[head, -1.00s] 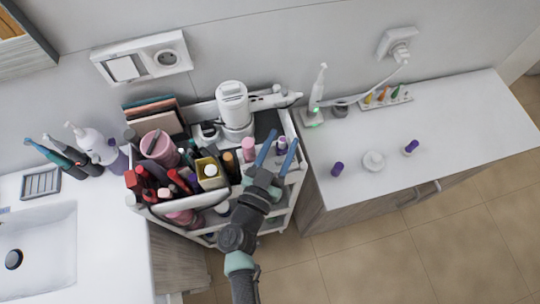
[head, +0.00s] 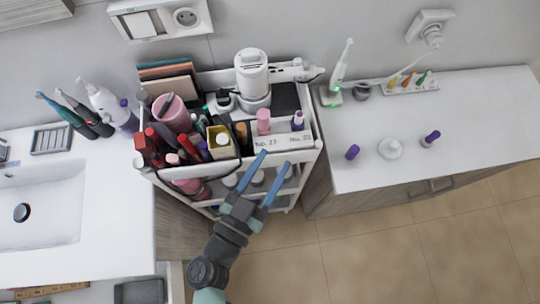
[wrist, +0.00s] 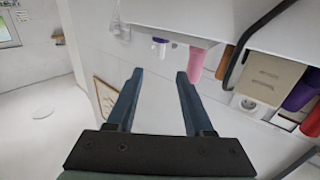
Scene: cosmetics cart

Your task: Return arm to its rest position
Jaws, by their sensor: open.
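My gripper (head: 264,180) is open, with its two blue fingers spread and nothing between them. In the head view it is in front of the right part of the cosmetics cart (head: 305,158), over its front side. My arm comes up from the bottom of the view, bent at a dark joint. In the wrist view my gripper (wrist: 155,75) also shows open and empty. A pink bottle (head: 263,121) and a white bottle with a purple part (head: 297,120) stand in the cart's labelled right compartment. The pink bottle also shows in the wrist view (wrist: 196,63).
The cart's left part holds several cosmetics and a pink cup (head: 172,112). A white cabinet (head: 460,125) on the right bears two purple-capped items and a white round jar (head: 390,149). A sink (head: 45,215) is at left. The tiled floor (head: 375,250) in front is clear.

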